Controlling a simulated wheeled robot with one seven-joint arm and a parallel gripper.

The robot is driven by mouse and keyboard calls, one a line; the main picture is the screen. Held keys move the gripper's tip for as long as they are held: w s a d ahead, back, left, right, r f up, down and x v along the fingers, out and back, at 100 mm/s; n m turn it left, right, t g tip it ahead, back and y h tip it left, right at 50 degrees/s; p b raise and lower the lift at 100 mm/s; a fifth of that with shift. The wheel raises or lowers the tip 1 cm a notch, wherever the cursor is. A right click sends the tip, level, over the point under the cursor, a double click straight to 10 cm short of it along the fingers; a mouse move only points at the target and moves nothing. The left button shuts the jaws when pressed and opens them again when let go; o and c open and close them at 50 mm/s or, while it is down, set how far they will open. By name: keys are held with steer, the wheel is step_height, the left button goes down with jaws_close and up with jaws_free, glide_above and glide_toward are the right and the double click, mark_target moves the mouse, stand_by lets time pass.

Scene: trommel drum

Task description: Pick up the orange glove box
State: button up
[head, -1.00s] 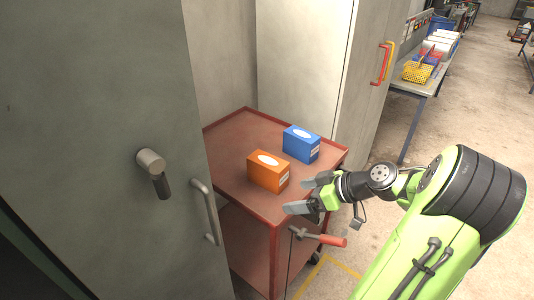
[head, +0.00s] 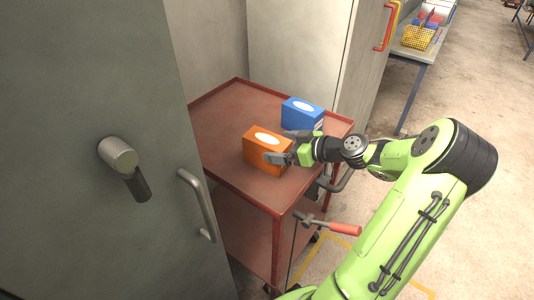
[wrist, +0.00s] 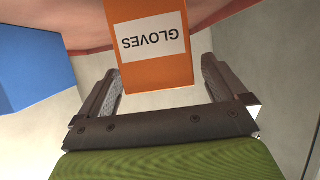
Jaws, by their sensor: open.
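The orange glove box (head: 262,146) stands on the top of the red cart, near its front edge. In the wrist view the orange box (wrist: 150,72) shows a white label reading GLOVES, upside down. My gripper (head: 284,146) is open at the box's right end, with one finger in front of the box and one behind it. In the wrist view my gripper (wrist: 160,85) has a finger on each side of the box's end. I cannot tell whether either finger touches it.
A blue box (head: 302,114) stands just behind the orange one, close to my far finger; it also shows in the wrist view (wrist: 32,68). The red cart (head: 225,112) has a raised rim. A grey cabinet door (head: 90,80) stands at the left. The cart's left part is clear.

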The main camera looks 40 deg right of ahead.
mark_target(271, 145)
steer(key=x, duration=0.4)
steer(key=shift+w+b, duration=0.1)
steer(key=shift+b, duration=0.25)
